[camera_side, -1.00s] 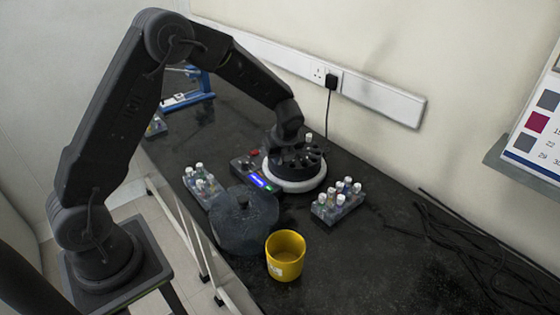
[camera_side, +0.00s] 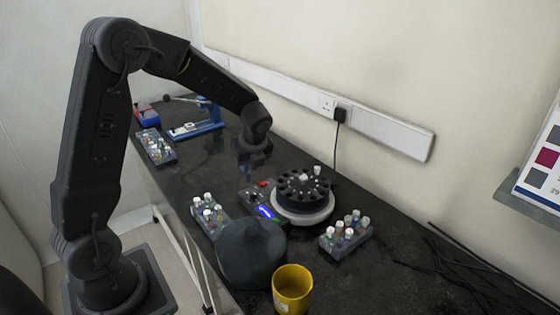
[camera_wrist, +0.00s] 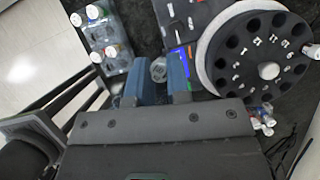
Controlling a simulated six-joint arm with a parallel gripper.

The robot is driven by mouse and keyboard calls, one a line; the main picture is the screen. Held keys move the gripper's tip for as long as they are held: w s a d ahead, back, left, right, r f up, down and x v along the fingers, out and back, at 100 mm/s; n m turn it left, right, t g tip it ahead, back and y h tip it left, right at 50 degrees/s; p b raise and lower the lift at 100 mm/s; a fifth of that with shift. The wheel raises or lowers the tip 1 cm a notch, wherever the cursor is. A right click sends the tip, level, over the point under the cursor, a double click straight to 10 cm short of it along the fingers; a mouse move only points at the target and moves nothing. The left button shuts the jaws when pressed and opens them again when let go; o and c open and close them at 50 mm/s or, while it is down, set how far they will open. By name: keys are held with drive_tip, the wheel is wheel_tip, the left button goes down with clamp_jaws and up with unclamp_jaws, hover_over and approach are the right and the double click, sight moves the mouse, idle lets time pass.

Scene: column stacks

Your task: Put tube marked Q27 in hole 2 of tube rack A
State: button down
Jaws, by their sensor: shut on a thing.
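My gripper (camera_side: 251,172) hangs above the bench, left of and behind the round rotor. In the wrist view its blue fingers (camera_wrist: 163,82) are shut on a tube (camera_wrist: 158,70) with a pale cap; its mark cannot be read. A rack with several capped tubes (camera_side: 208,224) stands left of the rotor and appears at the upper left of the wrist view (camera_wrist: 114,66). Another tube rack (camera_side: 345,246) stands right of the rotor, and a third (camera_side: 158,150) lies at the far left. Rack letters and hole numbers cannot be read.
The black rotor with a white rim (camera_side: 302,216) has a control box (camera_side: 257,203) with a lit display beside it. In front are a dark lid (camera_side: 250,258) and a yellow cup (camera_side: 292,290). A blue device (camera_side: 208,122) stands at the back. Cables (camera_side: 460,270) lie at right.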

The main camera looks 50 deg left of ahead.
drive_tip(key=s+a+f+n, duration=0.1)
drive_tip(key=s+f, duration=0.1)
drive_tip(key=s, duration=0.2)
drive_tip(key=s+a+f+n+g, duration=0.1)
drive_tip(key=s+a+f, duration=0.1)
drive_tip(key=s+f, duration=0.1)
drive_tip(key=s+a+f+n, duration=0.1)
drive_tip(key=s+a+f, duration=0.1)
drive_tip(key=s, duration=0.4)
drive_tip(key=shift+f, duration=0.4)
drive_tip(key=shift+a+f, duration=0.1)
drive_tip(key=shift+f, duration=0.55)
idle(1.3)
drive_tip(key=shift+f, duration=0.95)
drive_tip(key=c, duration=0.7)
unclamp_jaws()
